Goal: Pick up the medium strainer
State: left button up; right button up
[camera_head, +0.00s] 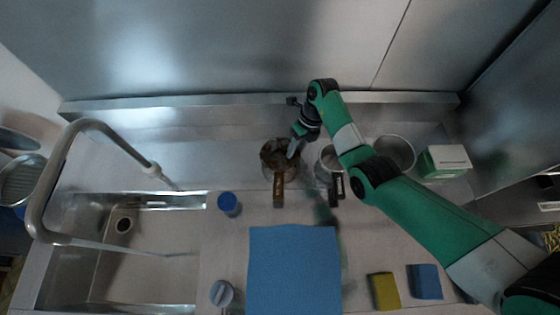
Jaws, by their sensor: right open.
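Three round metal vessels stand in a row at the back of the counter, and I cannot tell for sure which is the medium strainer. The left vessel (269,158) has brown inside and a handle toward the front. The middle vessel (323,172) has a dark handle and is partly hidden by my right arm. The right vessel (397,153) looks widest and is partly behind the arm. My right gripper (292,150) is open above the left vessel's right side; contact cannot be told. My left gripper is not in view.
A sink (150,260) with a tall faucet (62,150) is at left. A green-white box (446,161) stands at right. The back wall is close.

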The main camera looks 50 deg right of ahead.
jog(key=shift+a+f, duration=0.1)
jog(key=shift+f, duration=0.3)
grip_shut()
dwell(1.1)
